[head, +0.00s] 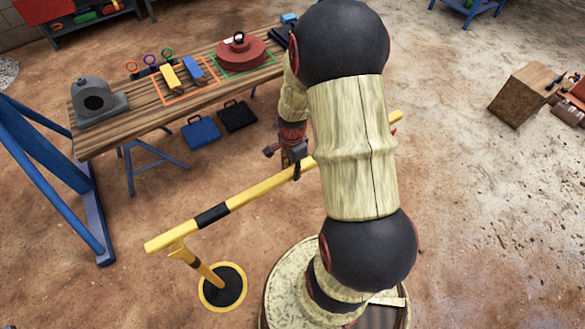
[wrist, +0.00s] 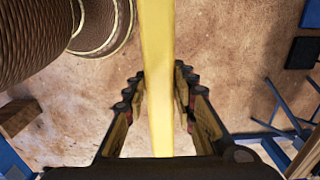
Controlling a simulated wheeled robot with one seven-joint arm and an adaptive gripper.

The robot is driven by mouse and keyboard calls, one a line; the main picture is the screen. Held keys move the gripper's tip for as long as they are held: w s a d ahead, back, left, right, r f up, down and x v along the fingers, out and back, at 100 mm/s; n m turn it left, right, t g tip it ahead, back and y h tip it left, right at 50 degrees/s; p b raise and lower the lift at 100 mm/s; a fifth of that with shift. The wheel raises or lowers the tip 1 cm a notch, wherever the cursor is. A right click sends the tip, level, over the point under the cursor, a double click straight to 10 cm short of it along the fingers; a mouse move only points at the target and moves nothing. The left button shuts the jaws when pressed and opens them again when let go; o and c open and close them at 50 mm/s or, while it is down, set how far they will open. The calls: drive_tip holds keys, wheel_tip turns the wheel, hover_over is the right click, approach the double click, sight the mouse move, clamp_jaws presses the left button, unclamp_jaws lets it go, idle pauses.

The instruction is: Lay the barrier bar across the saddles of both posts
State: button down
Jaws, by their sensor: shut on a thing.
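The barrier bar (head: 250,195) is long and yellow with a black band. It runs from the lower left to the upper right in the head view, passing behind my arm. My gripper (head: 297,170) is shut on the bar; in the wrist view the bar (wrist: 158,60) passes between both fingers (wrist: 160,105). One yellow post (head: 203,268) with a round black base stands under the bar's left end. The bar's left end lies over or just above this post's top; contact is not clear. The second post is not visible, with the bar's right part partly hidden by my arm.
A wooden workbench (head: 145,128) at the back left bears a grey housing (head: 97,103), a red round part (head: 241,52) and coloured blocks. Blue (head: 201,132) and black (head: 237,116) cases lie on the ground. A blue frame (head: 50,170) stands at the left.

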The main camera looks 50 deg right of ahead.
drive_tip(key=shift+f+b, duration=1.05)
drive_tip(key=shift+f, duration=1)
drive_tip(key=shift+f, duration=0.3)
drive_tip(key=c, duration=1.5)
unclamp_jaws()
drive_tip(key=shift+o, duration=0.6)
drive_tip(key=shift+r, duration=0.1)
drive_tip(key=shift+r+p, duration=4.35)
drive_tip(key=shift+r, duration=1.05)
drive_tip(key=shift+r, duration=0.1)
wheel_tip(320, 180, up, 6)
drive_tip(key=p, duration=0.4)
drive_tip(key=shift+p, duration=0.35)
